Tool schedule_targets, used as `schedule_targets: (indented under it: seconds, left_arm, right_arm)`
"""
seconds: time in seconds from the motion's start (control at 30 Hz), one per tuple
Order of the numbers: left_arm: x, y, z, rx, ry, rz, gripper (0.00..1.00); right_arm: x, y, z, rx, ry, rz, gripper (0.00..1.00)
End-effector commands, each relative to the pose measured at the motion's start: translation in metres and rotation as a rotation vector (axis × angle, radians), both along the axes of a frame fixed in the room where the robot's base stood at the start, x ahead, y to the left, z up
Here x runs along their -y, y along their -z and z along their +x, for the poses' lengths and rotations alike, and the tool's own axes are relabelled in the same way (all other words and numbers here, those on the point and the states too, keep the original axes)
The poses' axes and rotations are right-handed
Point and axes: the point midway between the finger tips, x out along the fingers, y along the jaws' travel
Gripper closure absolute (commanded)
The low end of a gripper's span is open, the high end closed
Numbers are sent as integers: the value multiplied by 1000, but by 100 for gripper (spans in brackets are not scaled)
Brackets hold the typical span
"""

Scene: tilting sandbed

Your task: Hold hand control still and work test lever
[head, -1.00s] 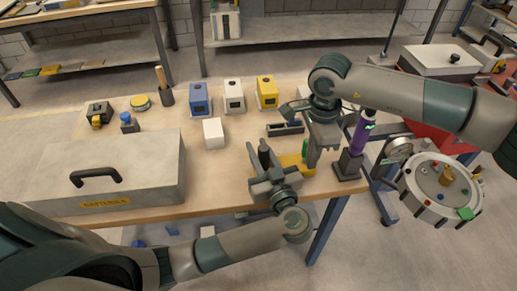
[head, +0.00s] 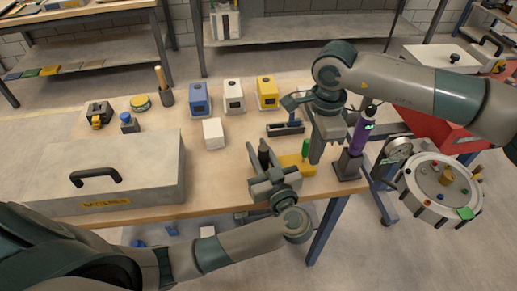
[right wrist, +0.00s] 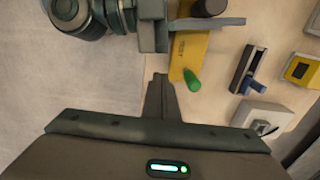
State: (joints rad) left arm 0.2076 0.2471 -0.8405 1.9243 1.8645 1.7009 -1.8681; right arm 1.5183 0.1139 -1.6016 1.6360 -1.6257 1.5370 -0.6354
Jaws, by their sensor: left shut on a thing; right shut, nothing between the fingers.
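The hand control is a black upright grip (head: 264,152) at the bench's front edge. My left gripper (head: 262,172) is shut on it. A yellow plate (head: 288,160) lies just right of it, with a short green lever (head: 305,149) on it. The right wrist view shows the plate (right wrist: 188,52) and the green lever (right wrist: 192,80) clearly. My right gripper (head: 316,160) is shut and empty, pointing down just right of the green lever. In the right wrist view its fingers (right wrist: 163,85) lie left of the lever, with a narrow gap in the picture.
A purple-topped device (head: 360,135) stands close to the right of my right gripper. A round drum with a gauge (head: 438,185) is beyond the bench's right end. A grey batteries case (head: 150,160) fills the left front. Blue, white and yellow boxes (head: 233,96) stand behind.

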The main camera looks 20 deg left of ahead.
Motion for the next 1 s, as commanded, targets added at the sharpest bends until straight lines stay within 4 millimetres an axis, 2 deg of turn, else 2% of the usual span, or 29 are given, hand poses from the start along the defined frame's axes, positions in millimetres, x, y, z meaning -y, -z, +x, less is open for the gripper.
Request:
schedule_targets:
  seconds: [0.6, 0.93, 0.97, 1.0]
  left_arm:
    - [0, 0, 0, 0, 0, 0, 100]
    - [0, 0, 0, 0, 0, 0, 100]
    - [0, 0, 0, 0, 0, 0, 73]
    - [0, 0, 0, 0, 0, 0, 63]
  right_arm:
    - [0, -49, 0, 0, 0, 0, 100]
    - [0, -52, 0, -1, 0, -1, 100]
    - [0, -52, 0, -1, 0, -1, 100]
    - [0, -52, 0, -1, 0, -1, 100]
